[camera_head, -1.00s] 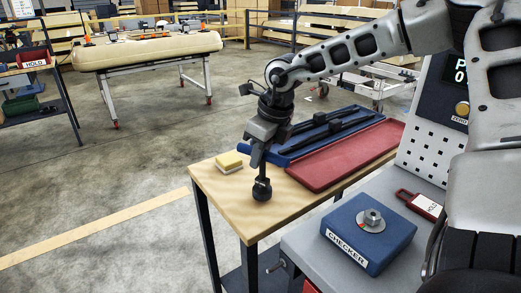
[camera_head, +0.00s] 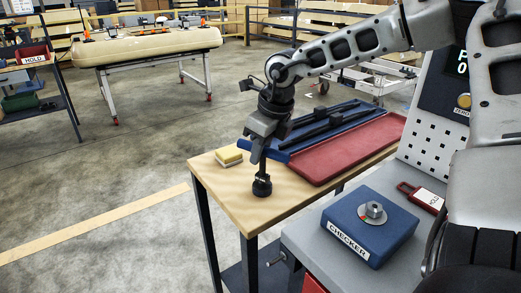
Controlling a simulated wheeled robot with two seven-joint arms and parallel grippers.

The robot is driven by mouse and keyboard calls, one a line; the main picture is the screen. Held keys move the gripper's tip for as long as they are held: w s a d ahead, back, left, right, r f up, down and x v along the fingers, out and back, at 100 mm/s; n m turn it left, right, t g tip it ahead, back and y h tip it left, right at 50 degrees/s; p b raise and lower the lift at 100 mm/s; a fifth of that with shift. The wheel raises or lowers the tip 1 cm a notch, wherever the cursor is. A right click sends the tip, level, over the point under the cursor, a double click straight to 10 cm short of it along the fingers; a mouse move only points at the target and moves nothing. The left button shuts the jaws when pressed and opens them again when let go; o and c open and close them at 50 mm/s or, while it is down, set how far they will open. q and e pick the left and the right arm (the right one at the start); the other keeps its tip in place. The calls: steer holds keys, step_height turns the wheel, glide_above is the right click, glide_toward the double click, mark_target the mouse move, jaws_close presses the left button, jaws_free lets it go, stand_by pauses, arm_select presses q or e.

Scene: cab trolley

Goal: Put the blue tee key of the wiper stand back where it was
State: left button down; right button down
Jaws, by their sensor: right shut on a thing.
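My right gripper (camera_head: 266,146) is shut on the blue tee key, above the near left part of the wooden table. The key's blue crossbar (camera_head: 277,155) shows on both sides of the fingers. Its dark shaft hangs down about upright and ends in a black socket (camera_head: 262,186). I cannot tell whether the socket touches the table top. Behind the gripper a blue tray (camera_head: 366,113) holds long black parts that look like wiper pieces. I cannot make out a separate wiper stand or the key's former place. My left gripper is not in view.
The wooden table (camera_head: 226,188) also bears a red tray (camera_head: 345,150) and a yellow and white sponge-like block (camera_head: 229,156). At the right, a grey bench (camera_head: 305,240) bears a blue checker box (camera_head: 369,228) and a red-framed hold tag (camera_head: 424,197). Open floor lies to the left.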

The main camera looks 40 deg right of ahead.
steer(key=c, duration=1.2)
jaws_free()
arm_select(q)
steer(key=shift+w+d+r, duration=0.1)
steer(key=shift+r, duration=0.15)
arm_select(e)
steer(key=v, duration=1.6)
